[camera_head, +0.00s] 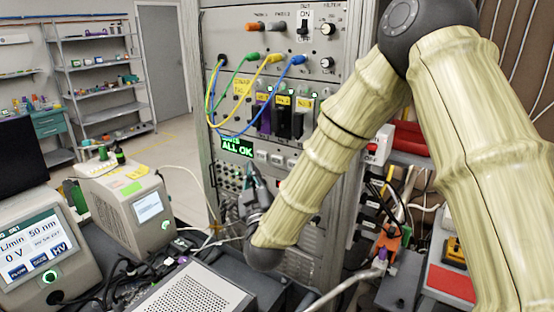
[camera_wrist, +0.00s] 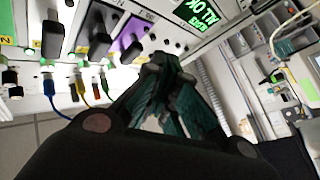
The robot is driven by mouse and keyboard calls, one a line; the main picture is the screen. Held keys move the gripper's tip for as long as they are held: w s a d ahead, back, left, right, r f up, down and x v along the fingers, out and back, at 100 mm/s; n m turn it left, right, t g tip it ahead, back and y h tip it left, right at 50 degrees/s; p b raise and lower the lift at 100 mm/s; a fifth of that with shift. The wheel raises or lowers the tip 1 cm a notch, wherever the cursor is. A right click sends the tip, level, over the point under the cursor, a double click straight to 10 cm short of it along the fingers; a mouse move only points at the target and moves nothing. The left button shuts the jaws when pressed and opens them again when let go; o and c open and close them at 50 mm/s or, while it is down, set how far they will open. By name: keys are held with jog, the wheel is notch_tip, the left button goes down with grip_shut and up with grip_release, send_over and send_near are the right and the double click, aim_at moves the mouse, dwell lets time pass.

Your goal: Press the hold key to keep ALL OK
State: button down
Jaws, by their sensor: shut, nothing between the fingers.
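The green display (camera_head: 237,147) on the rack reads ALL OK; it also shows tilted in the wrist view (camera_wrist: 197,14). A row of small pale keys (camera_head: 277,158) sits just right of the display. Their labels are too small to read, so I cannot tell which one is the hold key. My gripper (camera_head: 254,172) is shut and empty, close to the panel just below the display and keys. In the wrist view its dark fingertips (camera_wrist: 163,62) meet, pointing at the panel. Whether they touch a key is hidden.
Yellow, green and blue cables (camera_head: 213,95) hang in front of the upper rack. A grey metal box (camera_head: 190,290) and loose black cables lie below my arm. A red-topped unit (camera_head: 452,282) stands at right.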

aim_at(278, 160)
jog(key=w+d+f, duration=0.2)
jog(key=w+d, duration=0.2)
jog(key=w, duration=0.4)
jog(key=shift+w+d, duration=0.3)
jog(key=shift+w, duration=0.1)
dwell(0.5)
jog(key=shift+w, duration=0.1)
